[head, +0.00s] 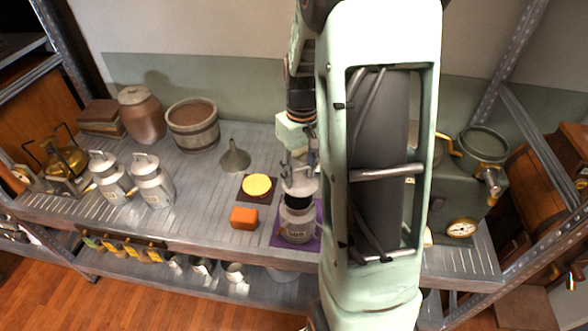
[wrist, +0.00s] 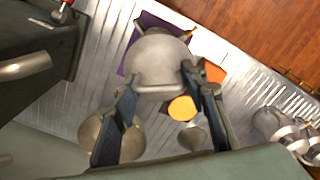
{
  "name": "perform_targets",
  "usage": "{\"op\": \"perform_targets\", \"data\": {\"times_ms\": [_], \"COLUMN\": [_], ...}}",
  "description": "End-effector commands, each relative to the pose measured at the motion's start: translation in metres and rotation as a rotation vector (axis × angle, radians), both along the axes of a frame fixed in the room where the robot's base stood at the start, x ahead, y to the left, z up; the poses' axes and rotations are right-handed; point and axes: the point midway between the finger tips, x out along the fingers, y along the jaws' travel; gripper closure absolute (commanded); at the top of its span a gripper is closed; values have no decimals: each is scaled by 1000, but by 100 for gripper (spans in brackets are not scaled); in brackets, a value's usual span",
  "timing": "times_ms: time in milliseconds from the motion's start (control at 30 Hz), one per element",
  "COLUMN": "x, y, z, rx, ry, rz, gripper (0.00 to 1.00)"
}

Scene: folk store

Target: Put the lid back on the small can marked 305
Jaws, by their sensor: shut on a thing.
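The small grey can marked 305 (head: 297,224) stands upright on a purple mat (head: 282,238) near the shelf's front edge. Its grey domed lid (head: 300,182) is directly above the can's mouth in the head view, with a dark band between them. My gripper (head: 298,163) is over the can, shut on the lid. In the wrist view the lid (wrist: 158,62) sits between the two fingers of my gripper (wrist: 159,78) and hides the can below. The purple mat (wrist: 149,22) shows behind it.
An orange block (head: 244,218) and a yellow disc (head: 257,185) on a dark square lie left of the can. A funnel (head: 235,158) stands behind them. Two larger cans (head: 152,184) stand further left. A green-grey machine with a gauge (head: 461,228) stands right.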

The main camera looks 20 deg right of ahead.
Motion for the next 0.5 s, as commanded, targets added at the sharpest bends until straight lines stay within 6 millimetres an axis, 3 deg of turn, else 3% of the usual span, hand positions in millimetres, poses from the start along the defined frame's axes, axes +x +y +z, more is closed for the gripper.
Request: {"op": "perform_targets", "data": {"times_ms": [200, 500], "x": [23, 25], "y": [-7, -8], "z": [-12, -24], "rx": [-14, -15], "ry": [1, 1], "rz": [3, 2], "gripper": [98, 98]}}
